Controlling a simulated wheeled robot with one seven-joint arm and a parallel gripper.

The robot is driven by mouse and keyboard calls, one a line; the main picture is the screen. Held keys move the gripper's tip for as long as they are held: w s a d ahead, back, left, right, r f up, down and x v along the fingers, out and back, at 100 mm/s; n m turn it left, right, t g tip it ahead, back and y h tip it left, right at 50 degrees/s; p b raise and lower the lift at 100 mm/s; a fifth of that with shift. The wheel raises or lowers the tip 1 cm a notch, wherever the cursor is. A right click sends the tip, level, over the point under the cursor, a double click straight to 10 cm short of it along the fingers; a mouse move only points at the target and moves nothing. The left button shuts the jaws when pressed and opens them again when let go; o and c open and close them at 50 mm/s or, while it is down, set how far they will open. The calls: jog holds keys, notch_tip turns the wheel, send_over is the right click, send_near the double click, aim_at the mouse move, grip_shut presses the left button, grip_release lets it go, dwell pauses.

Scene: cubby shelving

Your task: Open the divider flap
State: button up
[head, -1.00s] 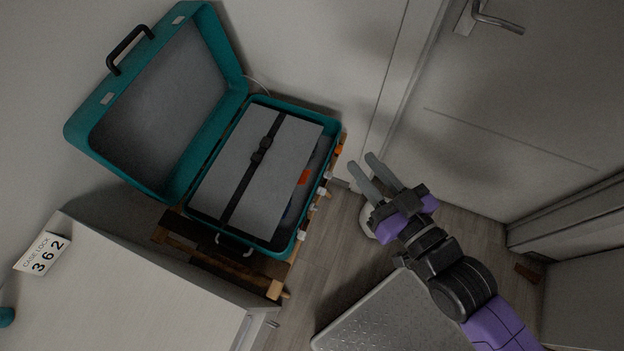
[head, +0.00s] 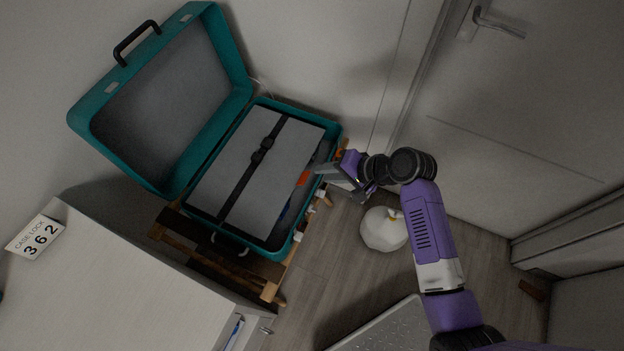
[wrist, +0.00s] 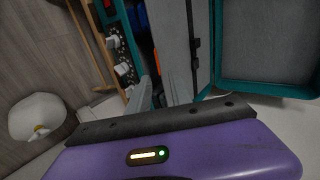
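The divider flap (head: 238,165) is a grey panel lying flat across the base of an open teal suitcase (head: 342,131). A black strap with a buckle (head: 258,156) runs across it. An orange tab (head: 303,178) sticks out at its right edge. My gripper (head: 318,168) is at the suitcase's right rim, with its fingertips close to the tab. In the wrist view, the fingers of my gripper (wrist: 160,82) are apart, and the orange tab (wrist: 158,62) shows in line with the gap between them. I cannot tell whether they touch it.
White knobs (head: 312,208) line the suitcase's right side. The raised lid (head: 160,100) leans at the left. A white round object (head: 384,229) sits on the floor below my arm. A cabinet (head: 110,280) with a "362" card (head: 36,238) stands at lower left. A door (head: 530,110) is at right.

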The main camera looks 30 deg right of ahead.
jog(key=x, duration=0.7)
jog(key=shift+a+f+b, duration=0.3)
jog(key=shift+a+f, duration=0.15)
jog(key=shift+s, duration=0.15)
grip_shut()
dwell(1.0)
